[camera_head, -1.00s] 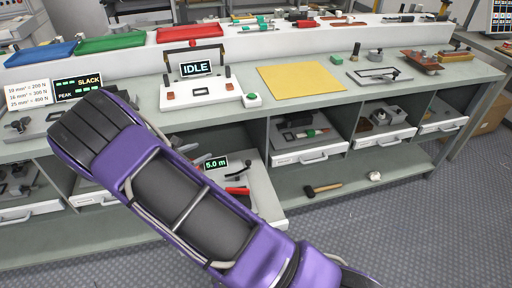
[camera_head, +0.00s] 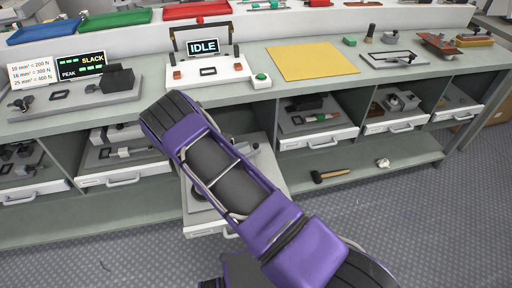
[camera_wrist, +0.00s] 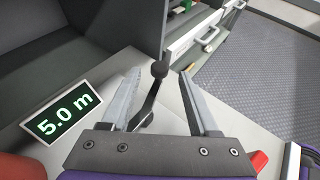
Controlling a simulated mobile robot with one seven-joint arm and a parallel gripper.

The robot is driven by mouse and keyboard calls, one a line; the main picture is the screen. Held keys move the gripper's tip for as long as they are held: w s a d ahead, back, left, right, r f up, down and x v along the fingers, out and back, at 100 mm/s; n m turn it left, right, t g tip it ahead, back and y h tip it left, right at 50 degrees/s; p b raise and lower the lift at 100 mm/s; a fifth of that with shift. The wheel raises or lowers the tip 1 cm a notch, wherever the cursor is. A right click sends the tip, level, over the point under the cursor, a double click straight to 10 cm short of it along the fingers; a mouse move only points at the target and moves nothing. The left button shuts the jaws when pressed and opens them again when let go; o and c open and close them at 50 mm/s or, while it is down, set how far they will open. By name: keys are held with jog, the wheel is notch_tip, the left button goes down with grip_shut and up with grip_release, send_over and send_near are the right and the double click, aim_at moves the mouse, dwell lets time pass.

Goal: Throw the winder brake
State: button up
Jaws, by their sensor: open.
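A dark lever with a ball knob (camera_wrist: 159,70) stands up from a grey surface in the wrist view; it looks like the winder brake. My gripper (camera_wrist: 160,78) is open, with one finger on each side of the lever and gaps visible. Whether a finger touches it lower down I cannot tell. A display reading 5.0 m (camera_wrist: 60,117) sits to the left of the lever. In the head view my arm covers my gripper, the lever and the display. The pulled-out tray (camera_head: 270,170) shows around my arm.
Dark shelf walls (camera_wrist: 90,35) rise behind the lever. A red part (camera_wrist: 258,161) lies near my gripper at lower right. The bench (camera_head: 340,100) above carries a tester reading IDLE (camera_head: 203,47) and a SLACK display (camera_head: 80,65). A hammer (camera_head: 331,174) lies on the lower shelf.

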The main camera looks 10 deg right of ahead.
aim_at(254, 147)
jog(key=shift+x, duration=2.3)
jog(key=shift+c, duration=0.2)
grip_shut()
